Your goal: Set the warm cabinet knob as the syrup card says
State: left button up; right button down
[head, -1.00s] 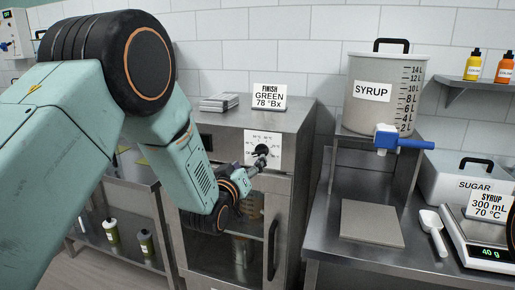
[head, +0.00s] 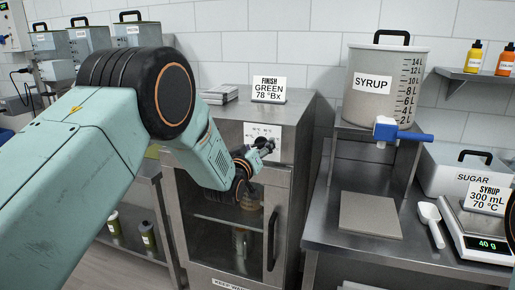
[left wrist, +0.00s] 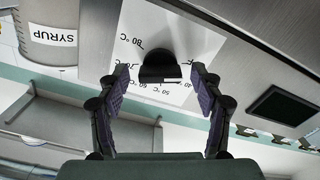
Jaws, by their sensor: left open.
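The warm cabinet (head: 230,115) is a steel box with a glass door and a white dial plate (head: 252,130) near its top. My left gripper (head: 264,145) is at the dial plate and mostly covers the knob in the head view. In the left wrist view the black knob (left wrist: 160,68) sits between the fingertips of the open left gripper (left wrist: 160,78), with a gap on both sides. Upside-down °C marks, including 50 and 80, surround it; its exact setting is unclear. The syrup card (head: 487,194) reads 300 mL, 70 °C.
A card (head: 269,89) reading FINISH GREEN 78 °Bx stands on the cabinet. The syrup tank (head: 385,85) with a blue-handled valve (head: 400,132) is to the right. A scale (head: 480,240) reads 40 g, beside a white scoop (head: 431,222).

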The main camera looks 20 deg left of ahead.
pick_arm(q)
jog(key=shift+a, duration=0.15)
jog(key=shift+c, duration=0.2)
jog(key=shift+f, duration=0.1)
jog(key=shift+c, duration=0.7)
jog(key=shift+d, duration=0.2)
jog(key=c, duration=0.5)
jog(key=shift+a, duration=0.1)
jog(key=c, duration=0.5)
jog(key=shift+o, duration=0.2)
jog(key=shift+m, duration=0.3)
